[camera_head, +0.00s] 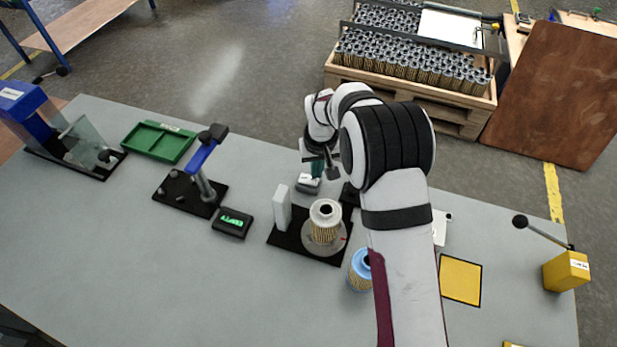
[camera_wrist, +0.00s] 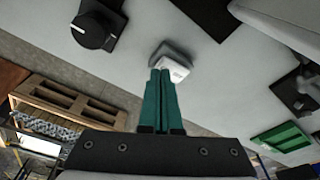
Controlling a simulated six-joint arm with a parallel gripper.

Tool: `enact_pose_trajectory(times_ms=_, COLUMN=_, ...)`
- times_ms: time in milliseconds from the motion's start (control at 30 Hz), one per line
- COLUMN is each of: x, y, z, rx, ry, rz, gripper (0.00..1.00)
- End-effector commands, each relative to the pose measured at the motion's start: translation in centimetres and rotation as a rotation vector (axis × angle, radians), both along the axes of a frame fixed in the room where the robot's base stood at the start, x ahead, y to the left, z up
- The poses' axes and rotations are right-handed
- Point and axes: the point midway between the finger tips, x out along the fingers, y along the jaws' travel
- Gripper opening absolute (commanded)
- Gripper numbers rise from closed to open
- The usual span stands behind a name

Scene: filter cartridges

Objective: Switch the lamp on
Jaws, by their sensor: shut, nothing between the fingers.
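My gripper (camera_head: 317,172) is shut and empty, with its green fingers pointing down at a small grey box with a pale top (camera_head: 307,187). In the wrist view the fingertips (camera_wrist: 161,72) overlap this box (camera_wrist: 174,55); I cannot tell whether they touch it. A white upright block (camera_head: 282,208), possibly the lamp, stands on a black base beside a filter cartridge (camera_head: 325,222) on a round plate. I cannot tell whether it is lit. A black knob on a dark box (camera_wrist: 94,30) shows in the wrist view, to the left of the fingers.
A blue-topped cartridge (camera_head: 360,270) stands close to my arm. A blue-handled clamp (camera_head: 204,155), a green display (camera_head: 232,223) and a green tray (camera_head: 160,141) are on the left. A yellow square (camera_head: 460,279) and yellow box (camera_head: 567,270) are on the right. The front left table is clear.

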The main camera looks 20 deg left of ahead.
Motion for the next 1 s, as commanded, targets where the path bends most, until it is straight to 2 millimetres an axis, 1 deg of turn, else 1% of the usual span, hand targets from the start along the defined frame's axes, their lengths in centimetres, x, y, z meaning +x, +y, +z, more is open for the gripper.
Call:
enact_pose_trajectory(times_ms=267, x=0.0, y=0.0, z=-0.1, rx=0.000, ry=0.000, rz=0.000, gripper=0.00)
enact_pose_trajectory(times_ms=1000, x=0.0, y=0.0, z=-1.6, rx=0.000, ry=0.001, rz=0.000, gripper=0.00)
